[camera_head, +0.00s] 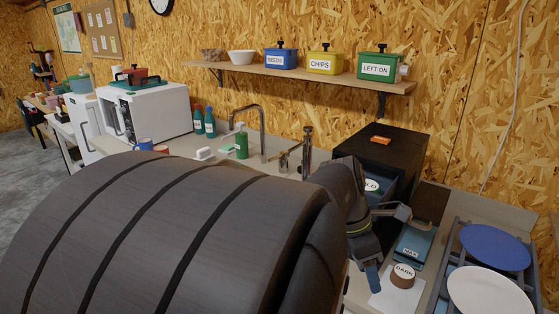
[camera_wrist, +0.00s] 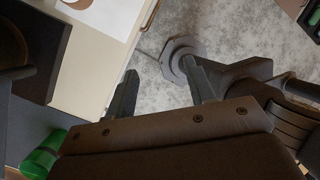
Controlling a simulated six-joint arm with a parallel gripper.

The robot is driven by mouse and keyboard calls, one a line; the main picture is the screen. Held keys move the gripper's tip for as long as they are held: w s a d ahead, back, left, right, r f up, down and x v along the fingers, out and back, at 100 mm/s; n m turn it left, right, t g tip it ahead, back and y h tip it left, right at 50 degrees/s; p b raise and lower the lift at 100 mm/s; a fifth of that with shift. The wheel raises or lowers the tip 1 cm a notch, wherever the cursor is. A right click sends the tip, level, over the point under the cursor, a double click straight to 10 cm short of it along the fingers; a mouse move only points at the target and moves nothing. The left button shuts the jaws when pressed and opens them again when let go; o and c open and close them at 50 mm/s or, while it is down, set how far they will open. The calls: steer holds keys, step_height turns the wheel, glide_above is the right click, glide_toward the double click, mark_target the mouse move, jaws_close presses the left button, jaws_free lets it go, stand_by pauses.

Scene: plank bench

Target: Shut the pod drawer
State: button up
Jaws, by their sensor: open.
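The pod drawer (camera_head: 387,190) appears to stand out from the front of the black cabinet (camera_head: 400,150). A pod with a pale, green-marked label (camera_head: 371,185) shows inside it. My arm hides much of the drawer, so how far it is out cannot be told. My gripper (camera_head: 371,274) hangs in front of the drawer, near the bench's front edge, apart from the drawer as far as I can see. In the wrist view my gripper (camera_wrist: 161,88) has its two fingers spread with nothing between them; grey floor shows beyond.
A brown round piece marked DARK (camera_head: 403,276) sits on a white card (camera_head: 388,298). A blue-grey device (camera_head: 412,245) stands behind it. A dish rack (camera_head: 450,285) with plates is at right. An orange item (camera_head: 380,140) lies on the cabinet. A green cylinder (camera_wrist: 42,155) shows in the wrist view.

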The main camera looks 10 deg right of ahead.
steer(key=a+r+m+t, duration=0.1)
steer(key=r+m, duration=0.1)
steer(key=r, duration=0.1)
steer(key=a+r+m+t+y, duration=0.1)
steer(key=r+t, duration=0.1)
steer(key=r, duration=0.1)
steer(key=a+r+m+t, duration=0.1)
steer(key=r+m, duration=0.1)
steer(key=r, duration=0.1)
steer(key=shift+w+a+r+m+y, duration=0.15)
steer(key=shift+w+a+m+y, duration=0.15)
steer(key=shift+w+a+y, duration=0.1)
jaws_close()
steer(key=a+r+m+t+y, duration=0.1)
steer(key=a+r+m+t, duration=0.35)
steer(key=r, duration=0.55)
steer(key=w+d+f, duration=0.3)
steer(key=w+f, duration=0.5)
steer(key=shift+f, duration=0.35)
steer(key=shift+w+t, duration=0.1)
steer(key=shift+t, duration=0.15)
steer(key=w+d, duration=0.9)
steer(key=shift+w+d+r, duration=0.1)
steer(key=shift+w+d, duration=0.05)
steer(key=shift+d, duration=0.05)
